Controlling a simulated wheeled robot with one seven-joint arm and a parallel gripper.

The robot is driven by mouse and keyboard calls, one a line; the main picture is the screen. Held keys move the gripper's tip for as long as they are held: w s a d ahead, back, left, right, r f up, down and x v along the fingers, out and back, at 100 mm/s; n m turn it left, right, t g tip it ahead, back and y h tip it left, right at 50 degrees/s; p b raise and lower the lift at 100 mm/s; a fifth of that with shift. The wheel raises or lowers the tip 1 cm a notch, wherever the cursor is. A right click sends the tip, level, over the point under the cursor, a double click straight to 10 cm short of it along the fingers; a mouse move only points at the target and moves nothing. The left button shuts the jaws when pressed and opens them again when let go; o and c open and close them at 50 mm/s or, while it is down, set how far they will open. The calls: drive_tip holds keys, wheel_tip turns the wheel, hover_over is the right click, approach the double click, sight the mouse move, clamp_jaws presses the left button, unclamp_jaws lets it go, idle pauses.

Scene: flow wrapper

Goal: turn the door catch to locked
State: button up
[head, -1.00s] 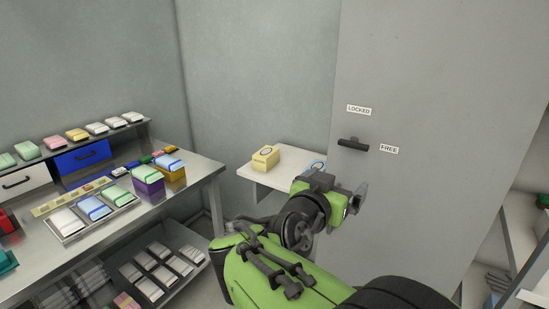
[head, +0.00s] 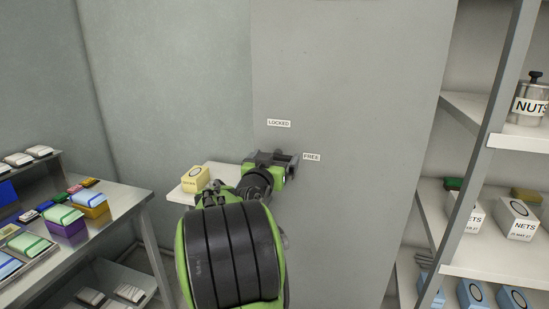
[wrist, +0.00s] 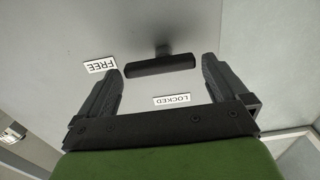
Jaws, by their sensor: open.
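The door catch (wrist: 162,65) is a dark bar handle on the grey door (head: 345,90). In the wrist view it lies nearly level, one end towards the white FREE label (wrist: 100,66); the white LOCKED label (wrist: 172,99) sits off to its side. In the head view the LOCKED label (head: 279,123) is above and the FREE label (head: 312,157) to the right, while my gripper (head: 284,160) covers the catch. In the wrist view my gripper (wrist: 162,72) is open, its fingers either side of the bar, with gaps at both ends. Contact is not visible.
A small white table (head: 186,195) with a yellow box (head: 195,179) stands left of the door. A steel workbench (head: 118,205) with packs is further left. Shelves (head: 480,262) with boxes and a NUTS canister (head: 529,102) stand at the right.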

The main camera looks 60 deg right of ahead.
drive_tip(key=shift+d, duration=0.15)
drive_tip(key=c, duration=0.8)
drive_tip(key=shift+c, duration=0.2)
drive_tip(key=shift+n, duration=0.3)
drive_tip(key=n, duration=0.3)
drive_tip(key=shift+w+r+n, duration=0.1)
drive_tip(key=shift+w+n, duration=0.05)
drive_tip(key=shift+n, duration=0.25)
drive_tip(key=n+p, duration=0.1)
drive_tip(key=n, duration=0.3)
drive_tip(key=shift+w+r+n, duration=0.1)
drive_tip(key=shift+w+n, duration=0.05)
drive_tip(key=shift+n, duration=0.15)
drive_tip(key=shift+w+n+p, duration=0.15)
drive_tip(key=shift+n+p, duration=1)
drive_tip(key=shift+n, duration=1)
drive_tip(key=shift+w+n+p, duration=0.15)
drive_tip(key=shift+n+p, duration=0.95)
drive_tip(key=shift+n, duration=1.05)
drive_tip(key=shift+f+n, duration=0.2)
drive_tip(key=shift+n, duration=0.1)
